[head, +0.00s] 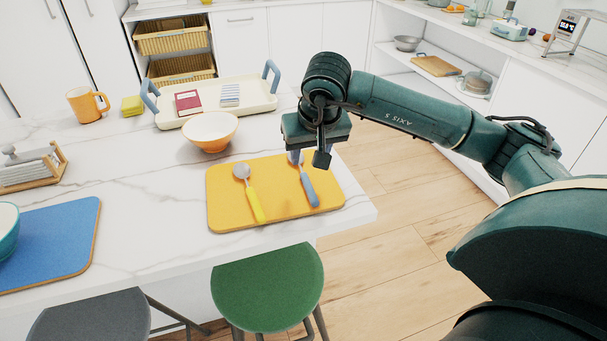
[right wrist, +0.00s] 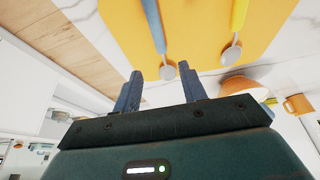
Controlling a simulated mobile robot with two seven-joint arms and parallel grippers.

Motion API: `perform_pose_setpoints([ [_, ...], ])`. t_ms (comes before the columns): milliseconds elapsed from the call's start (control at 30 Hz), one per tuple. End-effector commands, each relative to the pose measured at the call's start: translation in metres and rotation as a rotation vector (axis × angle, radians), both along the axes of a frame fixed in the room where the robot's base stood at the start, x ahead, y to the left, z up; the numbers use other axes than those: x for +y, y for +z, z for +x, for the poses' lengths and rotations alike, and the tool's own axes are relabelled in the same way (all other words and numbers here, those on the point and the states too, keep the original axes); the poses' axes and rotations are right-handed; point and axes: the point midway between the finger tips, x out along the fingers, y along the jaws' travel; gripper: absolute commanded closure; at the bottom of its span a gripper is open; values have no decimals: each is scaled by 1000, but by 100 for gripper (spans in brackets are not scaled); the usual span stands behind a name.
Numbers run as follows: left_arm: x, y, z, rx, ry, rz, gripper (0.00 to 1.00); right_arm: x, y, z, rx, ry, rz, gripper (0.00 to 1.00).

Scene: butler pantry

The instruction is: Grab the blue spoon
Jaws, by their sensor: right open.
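The blue spoon (head: 310,188) lies on a yellow board (head: 276,207), its blue handle towards the board's front right. Its metal bowl is partly hidden behind my right gripper (head: 308,157) in the head view. My right gripper is open and empty, above the far edge of the board near the bowl of the blue spoon. In the right wrist view, the blue spoon (right wrist: 155,28) shows beyond the open fingers of the gripper (right wrist: 161,88), its bowl between their tips in the picture. A yellow-handled spoon (head: 253,200) lies to its left on the same board. My left gripper is out of view.
An orange and white bowl (head: 209,133) stands just behind the board. A cream tray (head: 258,101) with blue handles is farther back. An orange mug (head: 84,104) and a blue board (head: 50,240) are on the left. A green stool (head: 267,285) stands in front.

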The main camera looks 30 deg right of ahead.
Motion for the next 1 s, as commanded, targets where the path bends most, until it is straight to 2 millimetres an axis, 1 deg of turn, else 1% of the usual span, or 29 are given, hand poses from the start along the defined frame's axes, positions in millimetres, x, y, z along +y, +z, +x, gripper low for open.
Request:
perform_pose_setpoints([
  [33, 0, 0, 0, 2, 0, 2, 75, -1, -7, 3, 3, -1, 1, 58],
  [100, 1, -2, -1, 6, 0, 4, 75, -1, -13, 5, 2, -1, 1, 58],
  [267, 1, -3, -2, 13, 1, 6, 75, -2, -22, 9, 1, 0, 3, 58],
  [433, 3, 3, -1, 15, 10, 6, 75, -3, -43, 20, 4, -1, 4, 58],
  [500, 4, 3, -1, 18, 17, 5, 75, -4, -54, 24, 3, -1, 4, 58],
  [600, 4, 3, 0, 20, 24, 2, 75, -5, -63, 28, 1, -1, 3, 58],
  [700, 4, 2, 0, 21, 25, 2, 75, -6, -66, 29, -1, 0, 2, 58],
  [867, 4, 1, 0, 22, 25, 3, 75, -5, -66, 29, -1, 0, 2, 58],
  [1000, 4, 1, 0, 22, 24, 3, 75, -5, -66, 29, -1, 0, 3, 68],
])
